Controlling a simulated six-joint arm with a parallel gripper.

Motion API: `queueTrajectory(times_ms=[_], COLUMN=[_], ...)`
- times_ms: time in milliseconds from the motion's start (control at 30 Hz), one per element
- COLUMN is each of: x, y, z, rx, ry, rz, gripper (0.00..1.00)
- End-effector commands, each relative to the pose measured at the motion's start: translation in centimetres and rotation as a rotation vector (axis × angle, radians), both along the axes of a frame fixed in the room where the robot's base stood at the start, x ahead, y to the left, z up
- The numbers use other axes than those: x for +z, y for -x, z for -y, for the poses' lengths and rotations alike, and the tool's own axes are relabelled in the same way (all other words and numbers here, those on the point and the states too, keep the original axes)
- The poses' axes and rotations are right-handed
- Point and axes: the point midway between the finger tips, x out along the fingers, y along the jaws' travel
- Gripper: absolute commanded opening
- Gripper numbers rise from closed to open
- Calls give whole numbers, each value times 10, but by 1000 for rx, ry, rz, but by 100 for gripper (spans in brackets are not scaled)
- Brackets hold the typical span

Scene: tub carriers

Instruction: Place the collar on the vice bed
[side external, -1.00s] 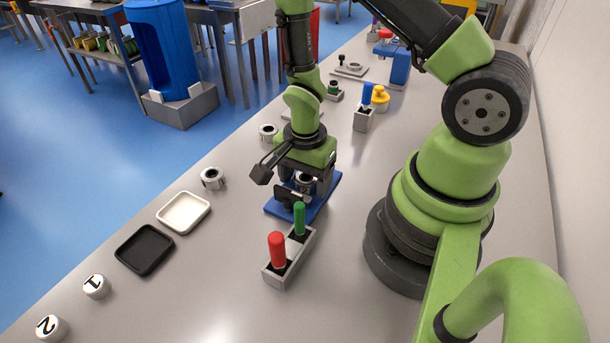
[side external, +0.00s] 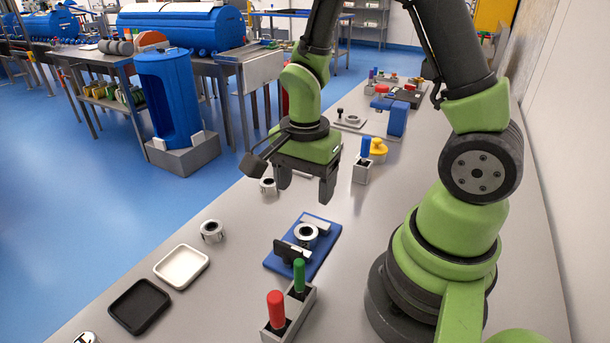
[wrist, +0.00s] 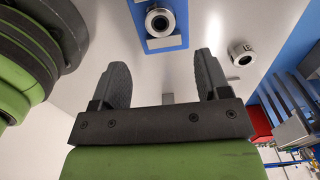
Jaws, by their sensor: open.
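A silver collar (side external: 306,231) with a dark bore sits on the bed of the blue vice (side external: 325,248), between its two jaws. It appears to lie flat. The collar (wrist: 159,20) and the blue vice (wrist: 181,30) also show at the top of the wrist view. My gripper (side external: 305,190) is open and empty, above the vice and clear of the collar. In the wrist view my gripper (wrist: 162,65) has its two fingers wide apart with nothing between them.
Another collar (side external: 212,231) stands left of the vice, and a further one (side external: 268,186) behind it. A white tray (side external: 181,284) and a black tray (side external: 139,323) lie at the left edge. A grey holder (side external: 303,315) with red and green pegs stands in front of the vice.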

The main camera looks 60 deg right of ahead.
Motion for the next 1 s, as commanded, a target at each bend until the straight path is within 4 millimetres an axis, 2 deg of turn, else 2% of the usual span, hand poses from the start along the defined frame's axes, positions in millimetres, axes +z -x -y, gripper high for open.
queueTrajectory(times_ms=[167,267,467,600,700,833,1000], x=[14,28,92,137,160,178,186], y=[0,-1,7,27,45,64,77], z=[0,-2,-15,-28,-37,-45,-50], rx=[7,64,385,671,858,1041,1158], ry=[0,0,19,66,115,176,222], rz=[7,44,233,391,494,592,648], gripper=[70,70,70,70,70,70,70])
